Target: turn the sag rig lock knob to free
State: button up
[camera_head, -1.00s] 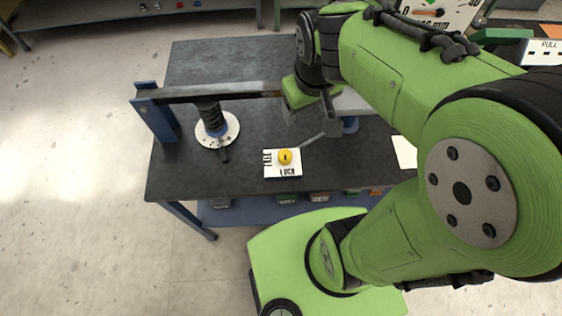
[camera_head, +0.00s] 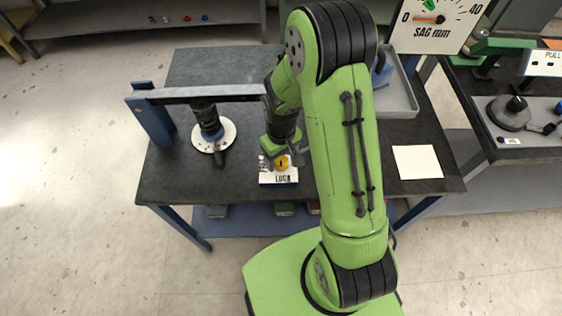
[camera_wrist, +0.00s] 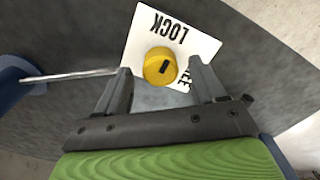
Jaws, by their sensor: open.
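The yellow lock knob (camera_head: 281,162) sits on a white plate (camera_head: 279,177) near the front edge of the dark bench. In the wrist view the knob (camera_wrist: 160,66) is round with a short black mark on its top, and its plate (camera_wrist: 205,44) reads LOCK, with a second word partly hidden by a finger. My gripper (camera_wrist: 160,80) is open, its two grey fingers reaching toward either side of the knob. I cannot tell whether they touch it. In the head view my gripper (camera_head: 287,152) hangs just behind and above the knob.
The rig's long bar (camera_head: 205,95) runs from a blue post (camera_head: 152,122) above a dark spring (camera_head: 206,118) on a white disc (camera_head: 226,130). A SAG mm dial (camera_head: 435,22), a grey tray (camera_head: 402,98) and a blank sheet (camera_head: 417,162) are to the right.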

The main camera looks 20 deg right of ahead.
notch_tip(320, 180, down, 2)
jog(key=shift+f, duration=0.1)
jog(key=c, duration=1)
jog(key=shift+c, duration=0.2)
